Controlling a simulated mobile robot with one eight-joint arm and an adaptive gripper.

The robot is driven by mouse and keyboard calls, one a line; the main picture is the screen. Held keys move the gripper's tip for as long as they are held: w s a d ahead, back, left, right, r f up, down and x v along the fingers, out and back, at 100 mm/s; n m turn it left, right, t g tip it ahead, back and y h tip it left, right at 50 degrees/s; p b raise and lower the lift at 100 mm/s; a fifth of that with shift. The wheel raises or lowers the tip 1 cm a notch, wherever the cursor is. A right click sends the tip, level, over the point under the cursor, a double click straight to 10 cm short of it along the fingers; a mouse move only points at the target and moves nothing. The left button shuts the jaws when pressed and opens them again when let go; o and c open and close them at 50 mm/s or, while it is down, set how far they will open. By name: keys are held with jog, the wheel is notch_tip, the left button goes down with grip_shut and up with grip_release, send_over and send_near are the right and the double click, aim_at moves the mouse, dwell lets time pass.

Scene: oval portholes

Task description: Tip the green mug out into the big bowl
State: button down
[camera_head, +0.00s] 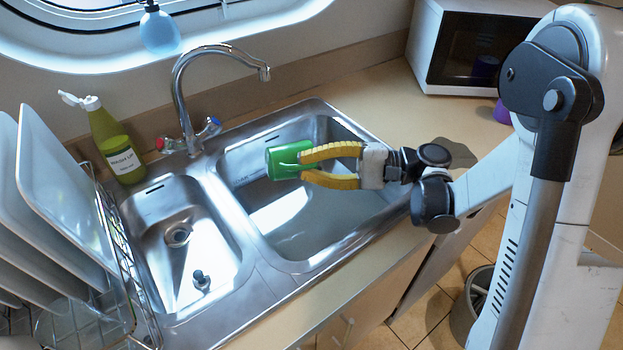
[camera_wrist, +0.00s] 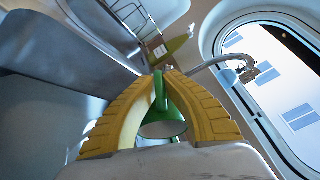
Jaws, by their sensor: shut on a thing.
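The green mug (camera_head: 288,160) is between the yellow fingers of my gripper (camera_head: 305,165). It is tilted onto its side, and I cannot tell for sure which way its mouth points. The mug also shows in the wrist view (camera_wrist: 162,122), with the fingers closed around it from both sides. My gripper holds it above the big bowl (camera_head: 325,225), the larger right-hand basin of the steel sink. The mug and fingers hide part of the basin's back wall. Nothing is seen pouring out.
A tall tap (camera_head: 178,95) stands behind the sink, left of the mug. The small basin (camera_head: 165,215) lies left. A plate rack (camera_head: 125,255), green bottle (camera_head: 118,150), microwave (camera_head: 465,50) and purple object (camera_head: 502,112) stand around. The counter between tap and microwave is clear.

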jog(key=s+a+f+n+t+h+p, duration=0.2)
jog(key=s+a+f+n+h+p, duration=0.1)
jog(key=a+f+h+p, duration=0.8)
notch_tip(320, 180, up, 7)
jog(key=s+a+t+h+p, duration=0.1)
jog(key=h, duration=0.6)
jog(key=shift+s+t+h, duration=0.2)
jog(key=shift+t+h, duration=0.1)
jog(key=shift+h, duration=0.1)
jog(key=shift+a+r+p, duration=0.1)
jog(key=shift+r+p, duration=0.1)
jog(key=shift+p, duration=0.2)
